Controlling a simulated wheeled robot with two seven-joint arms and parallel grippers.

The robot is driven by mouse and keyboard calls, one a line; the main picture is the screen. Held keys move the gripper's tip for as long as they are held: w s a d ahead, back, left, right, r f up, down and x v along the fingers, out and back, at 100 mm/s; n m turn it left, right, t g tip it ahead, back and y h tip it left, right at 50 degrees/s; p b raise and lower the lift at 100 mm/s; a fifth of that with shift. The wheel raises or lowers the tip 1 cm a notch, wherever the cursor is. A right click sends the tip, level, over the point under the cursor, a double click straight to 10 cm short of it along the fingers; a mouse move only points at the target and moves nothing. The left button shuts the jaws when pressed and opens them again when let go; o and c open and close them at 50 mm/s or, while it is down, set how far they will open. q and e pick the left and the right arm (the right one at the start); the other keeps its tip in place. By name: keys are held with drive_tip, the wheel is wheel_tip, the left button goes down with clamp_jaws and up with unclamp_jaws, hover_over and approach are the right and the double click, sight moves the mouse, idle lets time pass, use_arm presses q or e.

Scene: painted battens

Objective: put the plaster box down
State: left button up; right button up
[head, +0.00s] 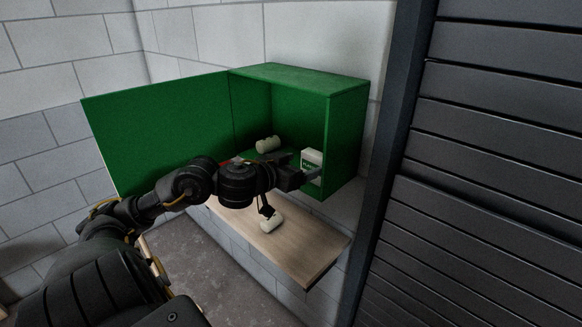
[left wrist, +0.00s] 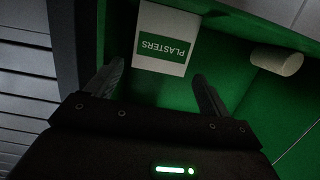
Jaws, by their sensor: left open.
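The plaster box (head: 312,157) is white with a green label reading PLASTERS. It stands inside the green wall cabinet (head: 348,140), near the right side wall. My left gripper (head: 303,174) reaches into the cabinet at the box. In the left wrist view the box (left wrist: 163,22) sits at the fingertips, between the two open fingers (left wrist: 158,73), with a gap showing on both sides. The fingers are apart and nothing is held. The box's base is partly hidden by the gripper in the head view. My right gripper is in neither view.
A white roll (head: 267,144) lies in the cabinet to the left, also in the left wrist view (left wrist: 276,61). The cabinet door (head: 155,130) hangs open to the left. Another white roll (head: 271,222) lies on a wooden shelf (head: 300,245) below. A dark slatted shutter (head: 490,170) stands at right.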

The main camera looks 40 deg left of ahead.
use_arm(q)
drive_tip(key=shift+s+r, duration=0.2)
drive_tip(key=shift+s, duration=0.6)
drive_tip(key=shift+s+r, duration=0.15)
drive_tip(key=shift+s, duration=0.6)
